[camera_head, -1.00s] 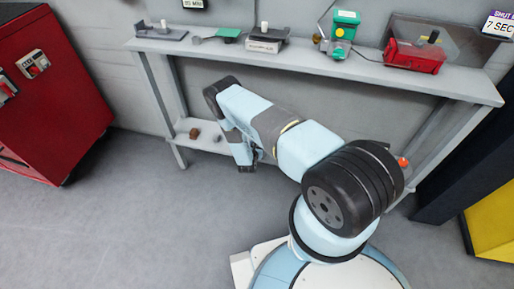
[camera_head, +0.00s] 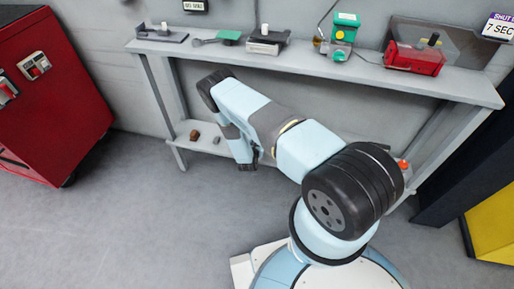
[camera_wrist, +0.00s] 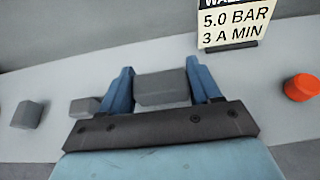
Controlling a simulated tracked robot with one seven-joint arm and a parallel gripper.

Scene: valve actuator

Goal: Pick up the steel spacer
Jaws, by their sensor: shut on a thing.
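My gripper (camera_wrist: 164,84) has its two blue fingers on either side of a plain grey block (camera_wrist: 163,91) in the wrist view. The block fits a steel spacer and sits between the fingers, over the pale shelf surface. I cannot tell whether it touches the shelf. In the head view my gripper (camera_head: 249,163) is low, at the front of the lower shelf, and the held block is hidden there.
Two other grey blocks (camera_wrist: 27,114) (camera_wrist: 84,107) lie left of my gripper. An orange cap (camera_wrist: 302,87) and a "5.0 BAR 3 A MIN" sign (camera_wrist: 232,25) are right. The upper shelf (camera_head: 310,65) overhangs. A red cabinet (camera_head: 50,95) stands left.

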